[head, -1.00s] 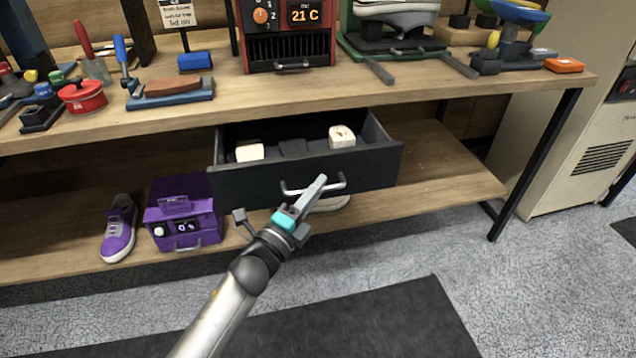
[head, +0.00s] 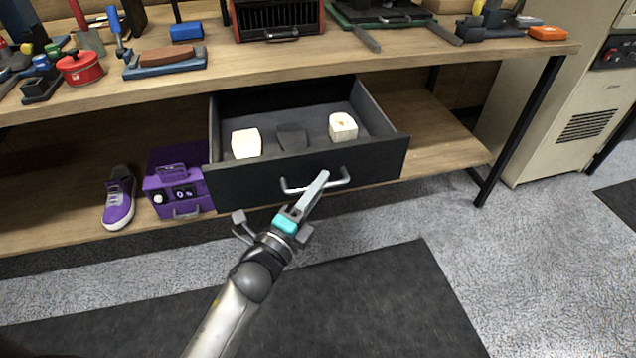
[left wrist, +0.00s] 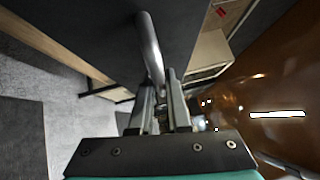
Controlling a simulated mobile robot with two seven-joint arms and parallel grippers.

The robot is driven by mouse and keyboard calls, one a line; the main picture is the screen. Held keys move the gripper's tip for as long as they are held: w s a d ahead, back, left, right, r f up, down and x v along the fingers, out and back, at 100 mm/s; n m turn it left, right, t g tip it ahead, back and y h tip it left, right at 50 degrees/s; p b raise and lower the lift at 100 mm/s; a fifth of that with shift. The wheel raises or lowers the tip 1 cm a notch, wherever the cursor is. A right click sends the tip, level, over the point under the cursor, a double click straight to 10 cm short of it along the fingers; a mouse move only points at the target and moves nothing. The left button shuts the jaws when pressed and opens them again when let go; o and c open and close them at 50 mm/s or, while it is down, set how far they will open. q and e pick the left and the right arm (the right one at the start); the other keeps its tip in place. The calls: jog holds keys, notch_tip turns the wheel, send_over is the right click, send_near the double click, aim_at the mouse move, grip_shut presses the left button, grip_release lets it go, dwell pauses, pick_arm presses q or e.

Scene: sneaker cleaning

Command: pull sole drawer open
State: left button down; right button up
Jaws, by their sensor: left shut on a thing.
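The dark sole drawer (head: 240,188) hangs under the bench top and is pulled well out. Inside it are two pale blocks and a dark piece between them. Its metal bar handle (head: 338,183) is on the front face. My left gripper (head: 318,182) is at the handle, shut on it. In the left wrist view the handle (left wrist: 150,45) runs down between the two fingers (left wrist: 162,105). The fingers hide part of the handle in the head view. My right gripper is not in view.
A purple box (head: 178,185) and a purple sneaker (head: 119,198) stand on the lower shelf left of the drawer. The bench top (head: 300,60) carries tools and a red pot (head: 80,67). The floor in front, with a dark mat (head: 400,290), is clear.

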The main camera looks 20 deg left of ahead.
pick_arm(q)
jog(key=c, duration=0.9)
grip_release()
jog(key=shift+s, duration=0.1)
jog(key=p+v, duration=0.2)
jog(key=v, duration=1.3)
jog(key=shift+f, duration=0.1)
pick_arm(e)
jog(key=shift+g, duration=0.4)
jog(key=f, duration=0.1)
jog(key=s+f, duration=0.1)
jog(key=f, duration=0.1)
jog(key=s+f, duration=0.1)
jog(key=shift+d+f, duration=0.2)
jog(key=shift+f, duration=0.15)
